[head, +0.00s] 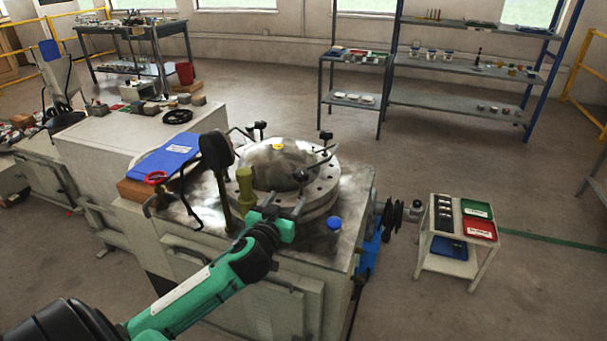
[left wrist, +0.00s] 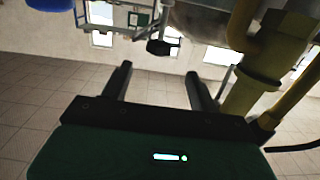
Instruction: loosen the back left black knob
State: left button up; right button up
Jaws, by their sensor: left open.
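The back left black knob (head: 261,125) stands on a thin stem at the far left rim of the round metal lid (head: 277,162). Another black knob (head: 326,135) is at the back right and a third (head: 301,175) at the front. My left gripper (head: 284,204) is open and empty at the near side of the lid, well short of the back left knob. In the left wrist view, its two fingers (left wrist: 160,84) stand apart with nothing between them. A black knob (left wrist: 163,47) shows beyond them; I cannot tell which one. My right gripper is not in view.
An olive valve fitting (head: 245,187) and a tall dark lever (head: 218,165) stand left of my gripper. A blue cap (head: 334,222) sits to its right on the machine top. A blue clipboard (head: 167,157) lies further left. The space above the lid is mostly clear.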

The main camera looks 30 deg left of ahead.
aim_at(304, 171)
pick_arm(q)
jog(key=x, duration=0.9)
jog(key=r+p+x, duration=0.1)
jog(key=x, duration=0.3)
jog(key=shift+w, duration=0.3)
jog(key=shift+w+a, duration=0.1)
jog(key=shift+w, duration=0.15)
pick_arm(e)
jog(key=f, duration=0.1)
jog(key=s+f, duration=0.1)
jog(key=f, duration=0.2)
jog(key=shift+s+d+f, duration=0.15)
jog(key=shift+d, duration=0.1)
pick_arm(q)
jog(key=shift+f, duration=0.1)
jog(key=c, duration=1)
